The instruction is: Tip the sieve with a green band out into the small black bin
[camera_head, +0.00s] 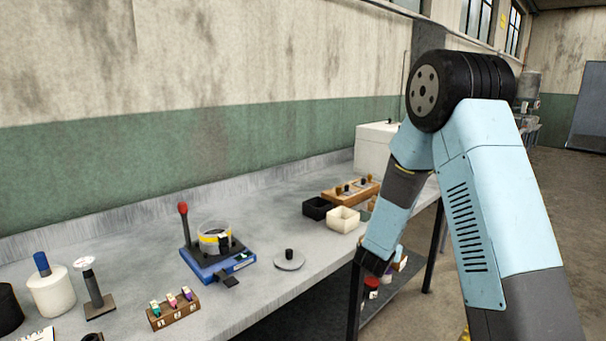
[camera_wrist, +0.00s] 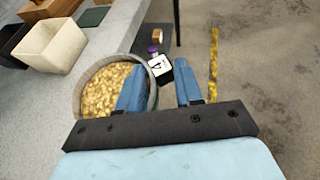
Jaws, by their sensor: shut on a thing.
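A round grey sieve (camera_wrist: 78,92) full of pale yellow grain (camera_wrist: 105,92) is in the wrist view, at the left of my fingers. My gripper (camera_wrist: 160,98) is shut on the right side of the sieve, with one blue finger over the grain side and the other outside the wall. The sieve looks about level. The small black bin (camera_head: 318,208) stands on the bench beside a cream bin (camera_head: 344,219); the black bin also shows at the upper left of the wrist view (camera_wrist: 12,42). In the head view my arm hides the sieve.
A sieve with a yellow band (camera_head: 213,238) stands on a blue device (camera_head: 215,263). A grey disc with a black knob (camera_head: 289,260) lies on the bench. A wooden rack (camera_head: 352,190) stands behind the bins. A lower shelf (camera_head: 400,285) holds small items.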

